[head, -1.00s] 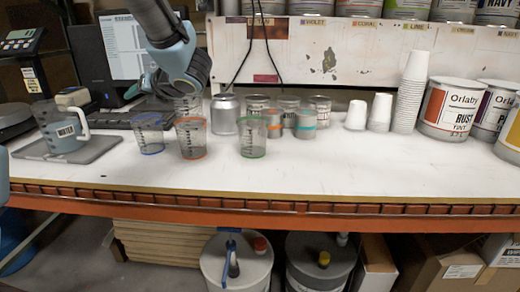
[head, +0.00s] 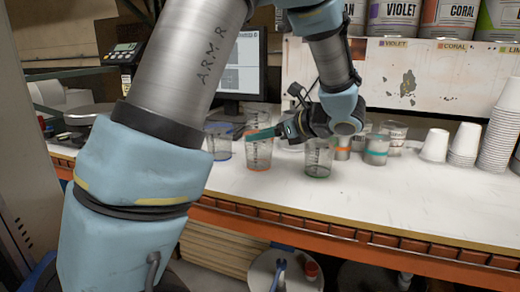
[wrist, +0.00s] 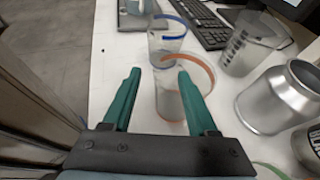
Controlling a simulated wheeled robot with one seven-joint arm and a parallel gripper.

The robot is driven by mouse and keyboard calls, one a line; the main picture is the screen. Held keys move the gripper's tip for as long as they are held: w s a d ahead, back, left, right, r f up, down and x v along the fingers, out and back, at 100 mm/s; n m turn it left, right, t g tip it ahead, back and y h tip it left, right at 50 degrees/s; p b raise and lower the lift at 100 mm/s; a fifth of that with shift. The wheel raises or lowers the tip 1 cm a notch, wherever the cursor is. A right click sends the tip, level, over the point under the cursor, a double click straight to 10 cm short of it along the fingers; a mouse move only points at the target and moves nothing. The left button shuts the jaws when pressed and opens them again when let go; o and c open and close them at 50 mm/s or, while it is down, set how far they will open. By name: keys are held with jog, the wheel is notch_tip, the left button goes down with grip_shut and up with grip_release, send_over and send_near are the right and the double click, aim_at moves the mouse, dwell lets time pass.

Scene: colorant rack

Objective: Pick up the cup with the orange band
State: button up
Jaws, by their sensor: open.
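The clear cup with the orange band (head: 258,157) stands upright on the white bench, between a blue-banded clear cup (head: 219,142) and a green-banded clear cup (head: 318,160). My gripper (head: 257,133) is open and overlaps the upper part of the orange-banded cup in the head view. In the wrist view, the orange-banded cup (wrist: 172,101) is just ahead of my open gripper (wrist: 158,73), right of the middle. The right finger covers part of it. I cannot tell whether they touch. The blue-banded cup (wrist: 166,46) stands behind it.
In the wrist view, a silver can (wrist: 279,97) and another clear cup (wrist: 252,45) stand close on the right. A keyboard (wrist: 200,18) lies behind. Banded cans (head: 376,150) and white paper cups (head: 436,146) stand farther right. The front of the bench is clear.

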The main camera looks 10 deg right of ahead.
aim_at(251, 152)
jog(key=x, duration=0.4)
jog(key=shift+a+p, duration=0.1)
jog(key=shift+p, duration=0.3)
jog(key=shift+c, duration=0.4)
grip_shut()
dwell(0.6)
